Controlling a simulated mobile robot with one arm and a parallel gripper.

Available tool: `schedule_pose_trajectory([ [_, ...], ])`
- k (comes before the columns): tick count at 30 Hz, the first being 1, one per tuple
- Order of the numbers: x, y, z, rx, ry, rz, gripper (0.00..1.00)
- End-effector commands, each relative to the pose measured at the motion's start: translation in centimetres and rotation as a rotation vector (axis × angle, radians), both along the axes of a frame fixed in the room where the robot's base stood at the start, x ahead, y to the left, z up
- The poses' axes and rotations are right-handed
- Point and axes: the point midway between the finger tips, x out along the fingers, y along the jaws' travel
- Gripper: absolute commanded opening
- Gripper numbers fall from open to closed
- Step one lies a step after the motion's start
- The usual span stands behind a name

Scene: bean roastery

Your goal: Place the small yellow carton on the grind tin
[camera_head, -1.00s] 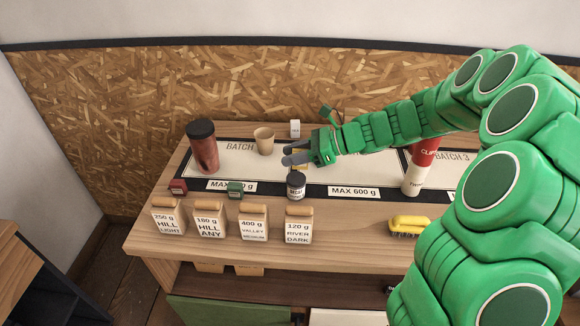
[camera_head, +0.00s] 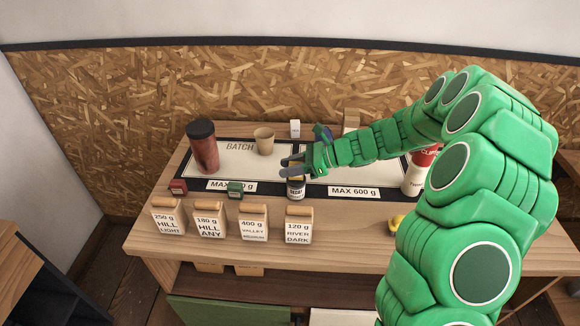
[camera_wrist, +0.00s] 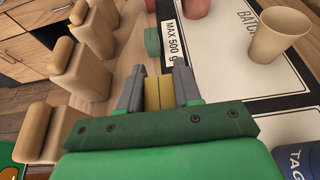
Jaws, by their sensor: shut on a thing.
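The small yellow carton (camera_wrist: 152,92) is held upright between the fingers of my gripper (camera_wrist: 158,80) in the wrist view. In the head view my gripper (camera_head: 291,167) is directly above a small dark tin with a pale label (camera_head: 296,189), which I take for the grind tin. A bit of yellow shows between the fingers and the tin. The fingers hide the tin's lid, so I cannot tell whether the carton touches it. The tin does not show in the wrist view.
Several labelled wooden-topped bags (camera_head: 254,224) stand along the front edge. A tan cup (camera_head: 264,141), a red tumbler (camera_head: 204,152) and a green block (camera_head: 235,189) are to the left. A blue container (camera_wrist: 300,162) is close behind. A red-and-white cup (camera_head: 416,175) stands right.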

Motion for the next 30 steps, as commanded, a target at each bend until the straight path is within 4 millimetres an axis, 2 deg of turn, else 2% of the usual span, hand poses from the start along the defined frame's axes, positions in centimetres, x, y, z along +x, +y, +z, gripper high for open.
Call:
schedule_pose_trajectory([
  [11, -0.01, 0.01, -0.30, 0.000, -0.001, 0.000, 0.04],
  [12, -0.01, 0.00, -0.31, 0.000, -0.001, 0.000, 0.37],
  [17, -0.01, 0.00, -0.29, 0.000, -0.001, 0.000, 0.59],
  [27, -0.01, 0.00, -0.01, 0.000, -0.002, 0.001, 0.59],
  [30, 0.04, -0.80, 0.32, 0.001, -0.001, -0.001, 0.59],
])
